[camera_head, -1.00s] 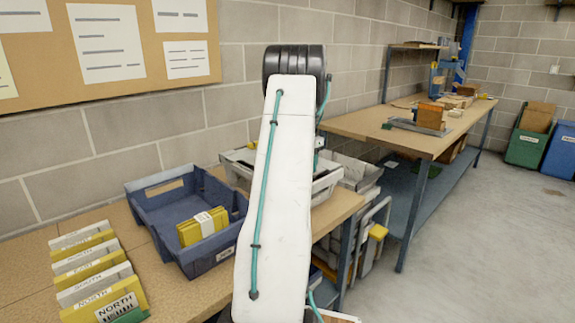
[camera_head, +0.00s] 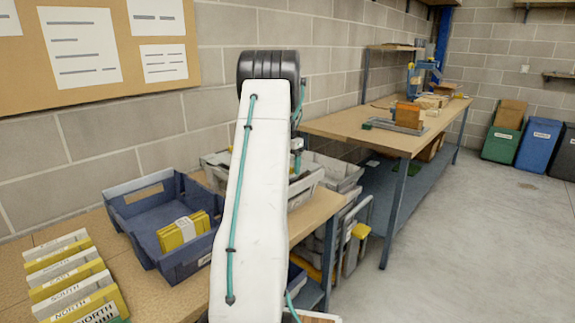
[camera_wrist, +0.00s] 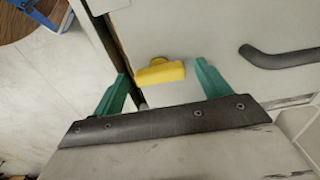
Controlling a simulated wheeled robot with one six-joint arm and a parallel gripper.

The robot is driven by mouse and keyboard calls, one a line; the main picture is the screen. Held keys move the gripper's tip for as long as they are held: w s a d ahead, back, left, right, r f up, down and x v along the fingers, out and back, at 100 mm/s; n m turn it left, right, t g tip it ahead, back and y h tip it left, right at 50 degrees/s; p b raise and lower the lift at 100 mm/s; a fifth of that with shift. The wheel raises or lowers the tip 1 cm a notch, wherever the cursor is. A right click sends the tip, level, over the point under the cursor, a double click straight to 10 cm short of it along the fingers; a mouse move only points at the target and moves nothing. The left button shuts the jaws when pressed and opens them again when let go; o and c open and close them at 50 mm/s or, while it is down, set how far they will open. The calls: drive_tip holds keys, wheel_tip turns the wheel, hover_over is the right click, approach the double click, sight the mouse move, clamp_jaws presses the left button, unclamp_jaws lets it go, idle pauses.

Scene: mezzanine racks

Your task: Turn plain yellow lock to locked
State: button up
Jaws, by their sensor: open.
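The plain yellow lock (camera_wrist: 160,73) is a small yellow knob on a pale panel (camera_wrist: 215,40) in the wrist view. It has a rounded bump on its upper edge. My gripper (camera_wrist: 160,84) is open, with one green fingertip to the left of the lock and one to the right. A gap shows between the lock and each finger. I cannot tell whether the fingertips reach its depth. In the head view my gripper is hidden by my arm, and I cannot identify the lock there for certain.
A dark handle (camera_wrist: 280,58) sticks out from the panel to the right of the lock. A dark gap (camera_wrist: 103,38) runs along the panel's left edge. A blue bin (camera_head: 140,222) stands on the near bench. Open floor (camera_head: 470,240) lies to the right.

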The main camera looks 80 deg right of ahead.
wheel_tip(320, 180, up, 8)
drive_tip(key=shift+f, duration=0.1)
idle(0.9)
drive_tip(key=a+f+n+y, duration=0.1)
drive_tip(key=a+f+n, duration=0.1)
drive_tip(key=a+f, duration=0.1)
drive_tip(key=shift+s+a+f, duration=0.1)
drive_tip(key=shift+s+a, duration=0.05)
drive_tip(key=shift+a, duration=0.05)
drive_tip(key=w+a+r+n, duration=0.25)
drive_tip(key=w+a, duration=0.35)
drive_tip(key=a, duration=0.5)
drive_tip(key=w+a+r+n, duration=0.2)
drive_tip(key=w+a+n, duration=0.3)
drive_tip(key=a, duration=0.6)
drive_tip(key=w+a+r+n, duration=0.25)
drive_tip(key=w+a, duration=0.35)
drive_tip(key=a, duration=0.5)
drive_tip(key=s+a+n, duration=0.2)
drive_tip(key=a+n, duration=0.2)
drive_tip(key=a, duration=0.7)
drive_tip(key=s+a+n+t, duration=0.1)
drive_tip(key=a+n, duration=0.3)
drive_tip(key=a, duration=0.7)
drive_tip(key=s+a+n+h, duration=0.1)
drive_tip(key=s+a+n, duration=0.3)
drive_tip(key=a, duration=0.8)
